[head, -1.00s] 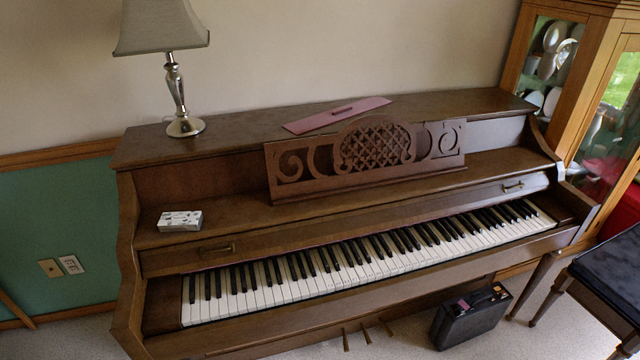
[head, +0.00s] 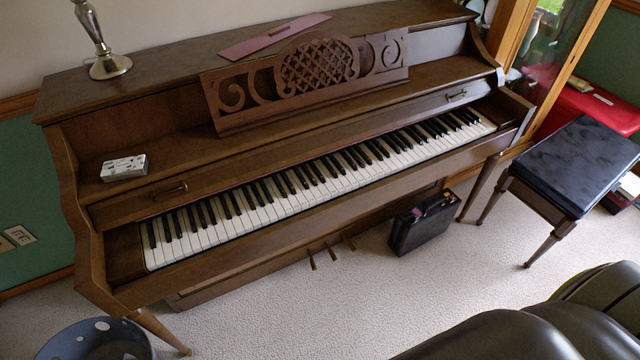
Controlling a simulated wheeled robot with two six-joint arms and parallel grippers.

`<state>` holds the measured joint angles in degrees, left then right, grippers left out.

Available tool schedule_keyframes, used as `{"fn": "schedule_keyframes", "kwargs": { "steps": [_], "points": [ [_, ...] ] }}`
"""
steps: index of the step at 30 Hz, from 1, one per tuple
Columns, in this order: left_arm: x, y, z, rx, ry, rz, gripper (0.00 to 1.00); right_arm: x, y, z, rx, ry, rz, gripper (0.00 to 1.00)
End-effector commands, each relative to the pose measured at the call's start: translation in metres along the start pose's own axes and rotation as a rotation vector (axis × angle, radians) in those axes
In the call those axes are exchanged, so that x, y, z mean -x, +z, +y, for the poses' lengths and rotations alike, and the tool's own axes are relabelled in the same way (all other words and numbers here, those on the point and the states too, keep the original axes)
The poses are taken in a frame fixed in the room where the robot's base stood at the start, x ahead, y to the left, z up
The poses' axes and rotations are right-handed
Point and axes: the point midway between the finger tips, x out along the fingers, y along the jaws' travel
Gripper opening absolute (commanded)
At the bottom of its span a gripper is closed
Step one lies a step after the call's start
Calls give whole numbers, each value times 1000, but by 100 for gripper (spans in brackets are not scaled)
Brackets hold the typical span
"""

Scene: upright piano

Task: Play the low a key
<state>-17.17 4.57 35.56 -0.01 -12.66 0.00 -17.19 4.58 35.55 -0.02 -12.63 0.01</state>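The upright piano (head: 150,95) stands against the wall with its lid open and the full keyboard (head: 310,190) exposed. The low end of the keys (head: 152,256) is at the left, beside the wooden cheek block. The low a key cannot be told apart with certainty at this size; the leftmost white keys show uncovered. No key looks pressed. Neither of my grippers is in the head view.
A black bench (head: 580,165) stands at the right, and a black case (head: 424,222) sits on the carpet under the keyboard. A blue-grey bin (head: 75,345) is at the lower left. Dark rounded seating (head: 500,335) fills the lower right. Carpet (head: 300,310) before the pedals is clear.

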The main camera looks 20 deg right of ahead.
Motion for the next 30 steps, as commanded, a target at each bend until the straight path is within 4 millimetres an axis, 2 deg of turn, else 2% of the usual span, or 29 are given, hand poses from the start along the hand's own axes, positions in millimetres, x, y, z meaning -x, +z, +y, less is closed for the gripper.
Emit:
{"fn": "schedule_keyframes", "kwargs": {
  "steps": [1, 8, 9, 30],
  "points": [
    [0, 0, 0, 0, 0, 0, 29, 0, 0, 0, 0, 0, 0, 31],
    [0, 0, 0, 0, 0, 1, 29, 0, 0, 0, 0, 0, 0, 1],
    [0, 0, 0, 0, 0, 1, 29, 0, 0, 0, 0, 0, 1, 0],
    [0, 0, 0, 0, 0, 1, 29, 0, 0, 0, 0, 0, 0, 0]
  ]
}}
